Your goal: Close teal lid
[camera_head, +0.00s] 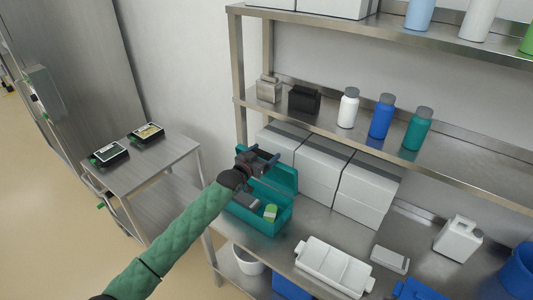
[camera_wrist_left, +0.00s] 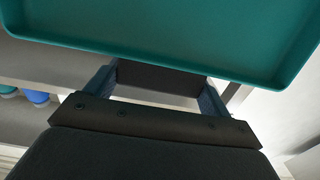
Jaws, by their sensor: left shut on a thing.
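The teal box (camera_head: 262,222) stands on the steel bench with its teal lid (camera_head: 283,174) raised at the back, so the inside is open to view. A grey item (camera_head: 247,201) and a green and white item (camera_head: 270,212) lie in it. My left gripper (camera_head: 264,157) is at the upper edge of the lid, shut on it. In the left wrist view the lid (camera_wrist_left: 170,35) fills the top, and the left gripper (camera_wrist_left: 158,85) has a finger on each side below it; the contact itself is hidden. My right gripper is not in view.
White boxes (camera_head: 322,165) stand close behind and right of the teal box. A shelf above holds bottles (camera_head: 381,117) and small blocks. A white tray (camera_head: 335,265) is to the right on the bench. A side table (camera_head: 150,165) with two devices stands left.

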